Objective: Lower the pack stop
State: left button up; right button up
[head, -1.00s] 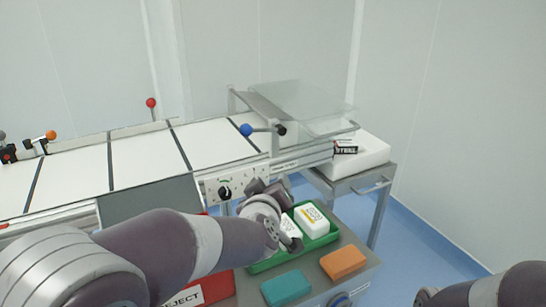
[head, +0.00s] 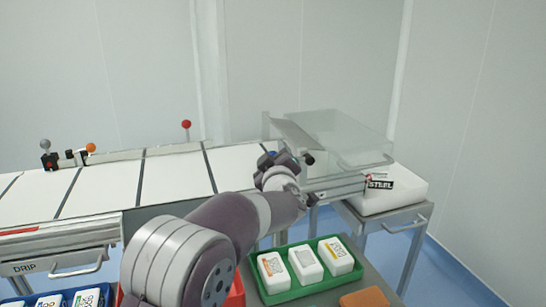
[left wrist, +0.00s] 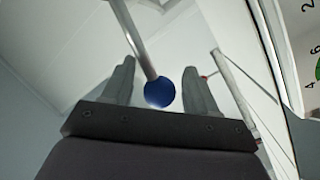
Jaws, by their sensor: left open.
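A lever with a blue ball knob (left wrist: 160,92) on a thin metal rod shows in the left wrist view; the rod runs up and to the left from the ball. My left gripper (left wrist: 159,70) is open, with a finger on each side of the ball and gaps between. In the head view my left gripper (head: 278,158) is at the conveyor's right end and hides most of the blue knob (head: 272,154). The lever's dark pivot end (head: 308,158) shows just to the right. No label tells which part is the pack stop. My right gripper is out of view.
A clear hood (head: 340,135) covers the conveyor's right end, close to the gripper. A green tray (head: 262,283) holds several white packs below. Red-, orange- and grey-knobbed levers stand along the belt's far side. A cart with a white block (head: 390,195) stands right.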

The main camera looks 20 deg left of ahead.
pick_arm(q)
jog(key=shift+w+a, duration=0.25)
jog(key=shift+w, duration=0.15)
